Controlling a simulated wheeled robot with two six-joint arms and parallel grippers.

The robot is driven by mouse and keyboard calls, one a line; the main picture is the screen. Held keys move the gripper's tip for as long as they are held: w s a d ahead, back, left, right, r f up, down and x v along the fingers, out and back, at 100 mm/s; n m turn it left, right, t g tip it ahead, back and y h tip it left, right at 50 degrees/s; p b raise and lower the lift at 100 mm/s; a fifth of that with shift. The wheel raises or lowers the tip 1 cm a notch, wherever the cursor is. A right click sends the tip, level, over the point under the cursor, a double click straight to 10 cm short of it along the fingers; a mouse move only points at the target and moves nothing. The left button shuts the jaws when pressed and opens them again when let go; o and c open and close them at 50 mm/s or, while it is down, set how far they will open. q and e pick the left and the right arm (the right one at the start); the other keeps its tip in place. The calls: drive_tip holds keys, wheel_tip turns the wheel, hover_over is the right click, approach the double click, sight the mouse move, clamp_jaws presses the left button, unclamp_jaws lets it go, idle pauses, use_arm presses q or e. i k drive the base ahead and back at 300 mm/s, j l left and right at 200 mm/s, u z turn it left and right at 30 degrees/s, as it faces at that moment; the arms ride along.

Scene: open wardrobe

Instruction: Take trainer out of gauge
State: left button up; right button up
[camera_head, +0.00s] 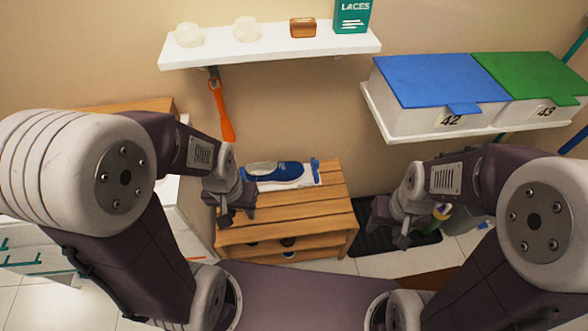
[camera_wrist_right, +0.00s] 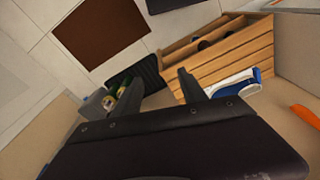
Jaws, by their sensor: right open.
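The trainer (camera_head: 277,173), blue with a white sole and a greyish opening, lies in the white and blue gauge (camera_head: 250,187) on top of the slatted wooden bench (camera_head: 300,215). The gauge also shows at the right of the right wrist view (camera_wrist_right: 235,82), partly hidden behind my wrist. My left gripper (camera_head: 236,214) is above the bench's left end, to the left of the trainer; its fingers look apart and empty. My right gripper (camera_head: 390,228) is to the right of the bench, over the dark mat. Its fingers are apart with nothing between them in the right wrist view (camera_wrist_right: 158,95).
A white shelf (camera_head: 270,50) above the bench holds small items and a green laces box (camera_head: 352,16). An orange shoehorn (camera_head: 220,108) hangs below it. Blue-lidded (camera_head: 425,80) and green-lidded (camera_head: 530,75) boxes stand on the right shelf. A black mat (camera_head: 372,240) lies beside the bench.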

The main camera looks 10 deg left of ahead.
sight(272, 172)
drive_tip(key=i+u, duration=0.25)
drive_tip(key=u, duration=0.2)
drive_tip(key=i+u, duration=0.25)
drive_tip(key=u, duration=0.2)
